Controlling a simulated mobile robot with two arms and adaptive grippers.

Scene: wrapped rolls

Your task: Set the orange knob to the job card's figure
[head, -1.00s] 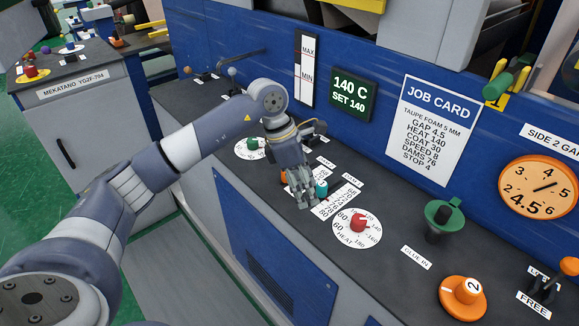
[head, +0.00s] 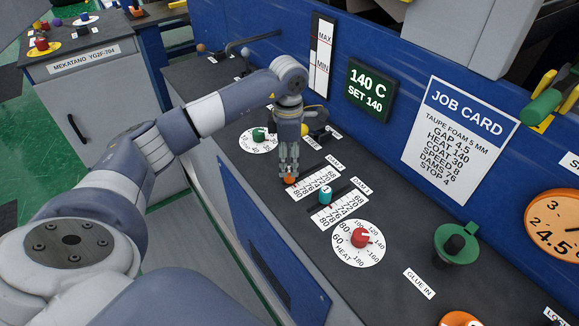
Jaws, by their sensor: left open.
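The orange knob (head: 290,181) is a slider knob near the left end of the farther of two white number scales marked DAM. My left gripper (head: 289,174) points down at it with open fingers, their tips right at the knob and partly covering it. I cannot tell whether they touch it. The knob's exact reading is too small to tell. The job card (head: 460,128) on the blue wall lists gap 4.5, heat 140, coat 30, speed 8, dams 76 and stop 4. My right gripper is not in view.
A teal slider knob (head: 325,195) stands close by on the nearer scale (head: 345,210). A red heat knob (head: 360,237) and a green knob (head: 259,135) sit on either side. A green funnel-like fitting (head: 456,244) and another orange knob (head: 461,319) are to the right.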

